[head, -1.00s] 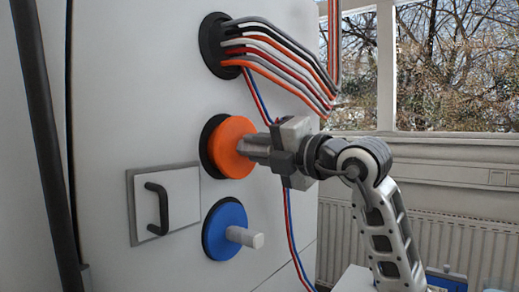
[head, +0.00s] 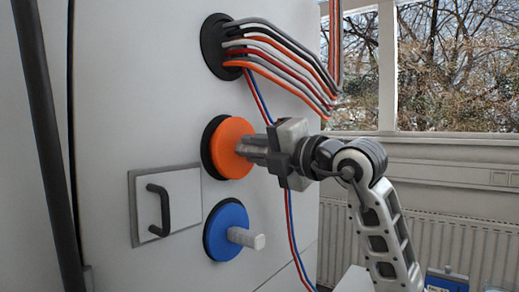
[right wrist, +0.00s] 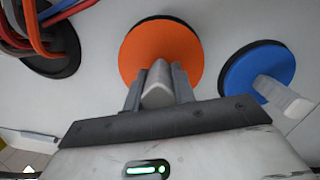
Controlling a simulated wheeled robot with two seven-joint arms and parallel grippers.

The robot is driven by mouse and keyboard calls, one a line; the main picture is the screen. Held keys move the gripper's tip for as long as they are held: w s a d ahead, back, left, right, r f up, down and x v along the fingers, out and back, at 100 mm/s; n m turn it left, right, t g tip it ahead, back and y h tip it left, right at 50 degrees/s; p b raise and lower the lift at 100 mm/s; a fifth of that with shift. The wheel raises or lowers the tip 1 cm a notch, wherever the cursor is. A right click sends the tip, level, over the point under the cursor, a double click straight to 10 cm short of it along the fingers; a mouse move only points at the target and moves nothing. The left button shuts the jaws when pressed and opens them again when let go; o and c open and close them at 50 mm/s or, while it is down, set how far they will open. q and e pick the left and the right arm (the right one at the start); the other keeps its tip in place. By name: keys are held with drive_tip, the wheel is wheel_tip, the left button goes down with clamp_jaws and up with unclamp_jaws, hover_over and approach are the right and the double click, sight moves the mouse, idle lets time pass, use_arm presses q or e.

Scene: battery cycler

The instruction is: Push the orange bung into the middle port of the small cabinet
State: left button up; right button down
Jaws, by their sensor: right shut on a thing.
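The orange bung (head: 230,148) is a round disc with a pale handle, seated against the dark ring of the middle port (head: 208,147) on the cabinet (head: 140,90). In the right wrist view the orange bung (right wrist: 158,48) fills most of the port, and a dark rim shows along its far edge. My right gripper (head: 256,148) is shut on the bung's handle; its fingers (right wrist: 157,92) flank the handle in the right wrist view. Whether the disc is fully flush cannot be told. My left gripper is not in view.
Below is a blue bung (head: 228,230) with a pale handle in the lower port. Above, several cables (head: 285,65) come out of the top port, and a red and blue pair hangs behind my gripper. A hatch with a black handle (head: 160,210) is at left.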

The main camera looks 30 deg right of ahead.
drive_tip(key=shift+p+x, duration=0.35)
drive_tip(key=shift+x, duration=0.8)
idle(0.4)
unclamp_jaws()
drive_tip(key=shift+a, duration=0.1)
drive_tip(key=shift+s, duration=0.15)
drive_tip(key=b+v, duration=0.4)
drive_tip(key=v, duration=0.6)
drive_tip(key=shift+s, duration=0.4)
idle(1.2)
idle(0.4)
